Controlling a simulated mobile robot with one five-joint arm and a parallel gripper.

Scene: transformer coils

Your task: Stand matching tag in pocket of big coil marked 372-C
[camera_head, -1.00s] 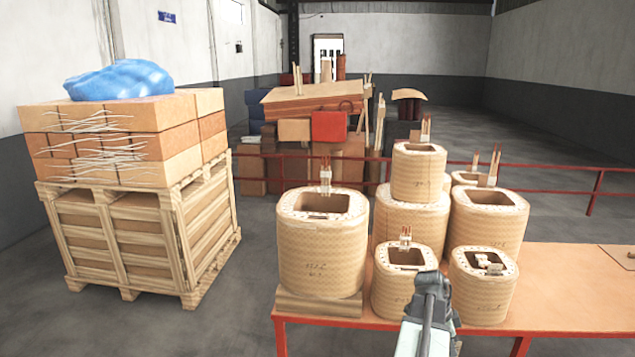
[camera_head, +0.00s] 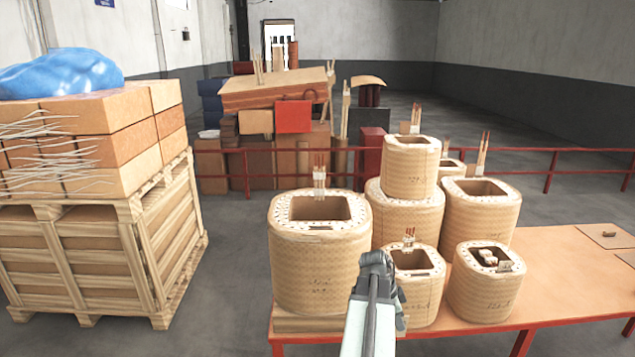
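The big coil (camera_head: 318,262) stands at the left end of the orange table, on a low wooden base. Handwriting on its front is too blurred to read. Its rim has a dark slot at the front, and leads stand up at the back. My gripper (camera_head: 377,262) is seen from behind, in front of the gap between the big coil and a small coil (camera_head: 423,300). Its fingertips are hidden, and I see nothing held. Small pale pieces (camera_head: 488,257) lie on the top of the right small coil (camera_head: 484,292); I cannot tell whether any is the matching tag.
A coil (camera_head: 410,170) sits stacked on a wider coil (camera_head: 404,222) behind, with another large coil (camera_head: 481,216) to its right. The table's right side (camera_head: 570,275) is mostly clear; a board with a small brown piece (camera_head: 609,234) lies there. A loaded pallet (camera_head: 95,250) stands left.

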